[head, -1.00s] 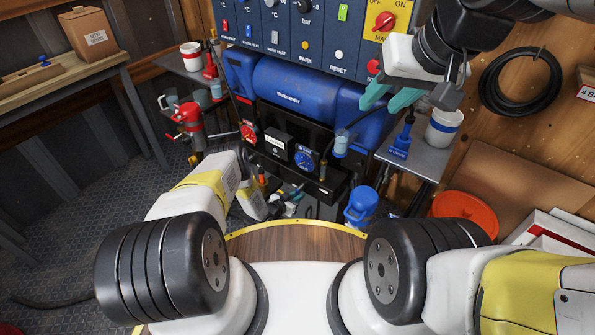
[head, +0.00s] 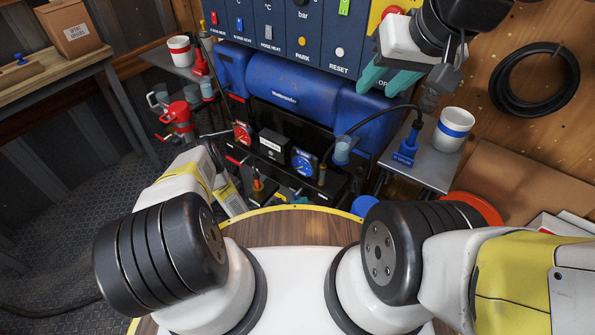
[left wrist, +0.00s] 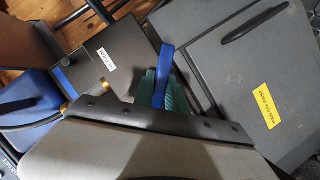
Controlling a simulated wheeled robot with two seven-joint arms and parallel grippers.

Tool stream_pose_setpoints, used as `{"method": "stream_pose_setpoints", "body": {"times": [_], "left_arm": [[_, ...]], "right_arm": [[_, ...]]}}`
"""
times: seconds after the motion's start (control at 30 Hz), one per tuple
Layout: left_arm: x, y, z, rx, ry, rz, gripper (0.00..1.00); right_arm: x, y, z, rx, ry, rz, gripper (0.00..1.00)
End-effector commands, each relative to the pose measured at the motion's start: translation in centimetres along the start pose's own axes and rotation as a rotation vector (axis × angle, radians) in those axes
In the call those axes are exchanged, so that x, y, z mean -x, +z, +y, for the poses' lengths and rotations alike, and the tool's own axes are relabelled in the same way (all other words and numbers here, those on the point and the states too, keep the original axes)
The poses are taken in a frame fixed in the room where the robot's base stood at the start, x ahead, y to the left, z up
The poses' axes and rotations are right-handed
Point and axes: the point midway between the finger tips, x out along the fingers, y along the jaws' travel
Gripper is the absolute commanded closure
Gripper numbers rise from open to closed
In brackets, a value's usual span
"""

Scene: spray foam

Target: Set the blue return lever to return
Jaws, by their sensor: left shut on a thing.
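In the left wrist view, a slim blue lever (left wrist: 164,72) stands between the teal fingers of my left gripper (left wrist: 160,92), which is shut on it. The lever is beside a black box (left wrist: 108,62) with a white label that appears to read RETURN. In the head view my left forearm reaches down toward the machine's lower front; its fingers and the blue lever cannot be made out there. My right gripper (head: 386,82) has teal fingers spread apart, in front of the blue tank (head: 300,90) below the control panel, with nothing seen between them.
A red-handled dial (head: 243,134) and a blue dial (head: 304,162) sit on the machine's lower front. A side shelf (head: 425,172) holds a white cup (head: 454,130) and a blue connector (head: 408,147). A black hose (head: 533,82) hangs on the wall.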

Motion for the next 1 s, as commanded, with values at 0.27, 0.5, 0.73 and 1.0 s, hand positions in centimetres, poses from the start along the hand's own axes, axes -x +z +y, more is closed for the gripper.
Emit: {"method": "stream_pose_setpoints", "body": {"times": [0.27,0.5,0.73,1.0], "left_arm": [[0.1,0.0,0.6,0.239,0.099,-0.001,1.00],[0.2,-0.2,1.2,0.440,0.183,-0.001,1.00],[0.2,-0.5,1.6,0.594,0.246,-0.001,1.00],[0.3,-0.7,1.9,0.702,0.288,-0.001,1.00]], "right_arm": [[0.0,0.0,0.0,0.000,0.000,0.000,0.62],[0.0,0.0,0.0,0.000,0.000,0.000,0.62],[0.0,0.0,0.0,0.000,0.000,0.000,0.62],[0.0,0.0,0.0,0.000,0.000,0.000,0.62]]}}
